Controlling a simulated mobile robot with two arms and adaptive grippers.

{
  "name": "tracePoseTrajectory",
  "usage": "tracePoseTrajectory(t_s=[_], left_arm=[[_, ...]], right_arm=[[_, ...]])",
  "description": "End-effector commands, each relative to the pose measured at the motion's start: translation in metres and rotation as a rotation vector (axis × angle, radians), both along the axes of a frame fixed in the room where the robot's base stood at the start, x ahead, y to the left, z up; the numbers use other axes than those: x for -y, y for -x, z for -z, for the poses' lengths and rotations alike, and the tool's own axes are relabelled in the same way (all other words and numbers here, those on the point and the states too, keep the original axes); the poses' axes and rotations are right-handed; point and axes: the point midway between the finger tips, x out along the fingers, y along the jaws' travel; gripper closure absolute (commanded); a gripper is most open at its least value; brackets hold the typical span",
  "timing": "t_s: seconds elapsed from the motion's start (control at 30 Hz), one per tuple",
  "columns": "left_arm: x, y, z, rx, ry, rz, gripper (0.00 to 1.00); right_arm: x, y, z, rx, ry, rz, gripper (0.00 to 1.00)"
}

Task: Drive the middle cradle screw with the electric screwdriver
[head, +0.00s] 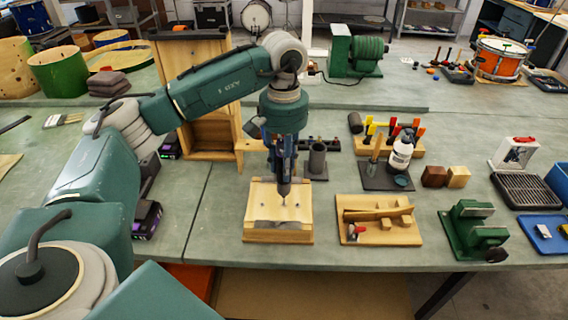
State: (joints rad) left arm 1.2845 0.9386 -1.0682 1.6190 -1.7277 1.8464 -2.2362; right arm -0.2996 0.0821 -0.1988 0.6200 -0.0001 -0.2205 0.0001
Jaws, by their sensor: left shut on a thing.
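My left arm reaches in from the left, and its gripper (277,143) points down, shut on the dark electric screwdriver (284,173). The screwdriver is upright, with its bit over the middle of the pale wooden cradle (278,236) near the bench's front edge. The bit's tip is at or just above the middle screw, which is too small to see clearly; I cannot tell whether they touch. Small dark screw marks show to the left and right of the tip on the cradle. The gripper's fingers are partly hidden by the tool. My right gripper is out of view.
A wooden tray (410,236) with wooden pieces lies right of the cradle, then a green vise (468,232). A dark cylinder (317,158) and a bottle (400,153) stand behind. The bench left of the cradle (222,215) is clear.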

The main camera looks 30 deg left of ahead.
Motion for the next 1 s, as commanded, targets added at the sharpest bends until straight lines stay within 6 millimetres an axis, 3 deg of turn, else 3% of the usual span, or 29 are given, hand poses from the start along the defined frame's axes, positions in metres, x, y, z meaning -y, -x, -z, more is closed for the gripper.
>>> tracePoseTrajectory(t_s=[1.0], left_arm=[[0.0004,0.0,0.0065,-0.001,0.0,0.001,1.0]], right_arm=[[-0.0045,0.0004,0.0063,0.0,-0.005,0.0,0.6]])
